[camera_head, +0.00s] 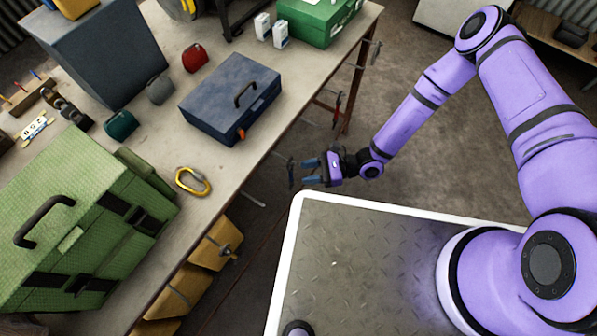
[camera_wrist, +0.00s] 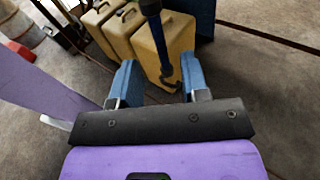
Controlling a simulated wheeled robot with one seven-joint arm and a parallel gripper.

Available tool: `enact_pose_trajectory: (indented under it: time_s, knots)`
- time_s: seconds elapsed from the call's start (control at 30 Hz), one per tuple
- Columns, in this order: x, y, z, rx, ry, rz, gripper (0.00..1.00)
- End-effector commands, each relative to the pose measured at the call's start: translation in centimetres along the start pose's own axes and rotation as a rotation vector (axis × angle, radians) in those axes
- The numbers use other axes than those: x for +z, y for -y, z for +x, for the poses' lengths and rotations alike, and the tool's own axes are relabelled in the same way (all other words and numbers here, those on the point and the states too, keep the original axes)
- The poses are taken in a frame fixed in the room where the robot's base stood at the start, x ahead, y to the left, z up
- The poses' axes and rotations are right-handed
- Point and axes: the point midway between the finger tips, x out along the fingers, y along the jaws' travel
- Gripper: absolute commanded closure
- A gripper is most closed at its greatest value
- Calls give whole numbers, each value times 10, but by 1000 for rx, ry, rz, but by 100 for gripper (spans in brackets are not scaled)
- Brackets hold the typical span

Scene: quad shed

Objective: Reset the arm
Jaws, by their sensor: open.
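My purple arm reaches out from the right over my own flat base in the head view. My gripper (camera_head: 311,171) is off the edge of the workbench (camera_head: 222,185), over the gap between the bench and my base. Its two blue fingers point left toward the bench. In the wrist view my gripper (camera_wrist: 157,82) shows its blue fingers spread apart, with nothing held between them.
The bench holds a blue toolbox (camera_head: 215,118), a green case (camera_head: 75,200), a yellow carabiner (camera_head: 206,188) and a green first-aid box (camera_head: 315,22). Tools hang along its edge near my gripper. Yellow canisters (camera_head: 215,250) stand below. Open floor (camera_head: 415,150) lies right of the bench.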

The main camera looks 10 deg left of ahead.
Motion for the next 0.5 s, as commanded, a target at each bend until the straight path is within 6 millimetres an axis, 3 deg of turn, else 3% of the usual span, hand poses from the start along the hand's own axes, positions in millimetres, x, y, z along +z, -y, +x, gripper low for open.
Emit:
enact_pose_trajectory:
  time_s: [0.2, 0.5]
  knots:
    - [0, 1, -42, -2, -2, 0, 59]
    - [0, 0, -68, -1, -1, 0, 59]
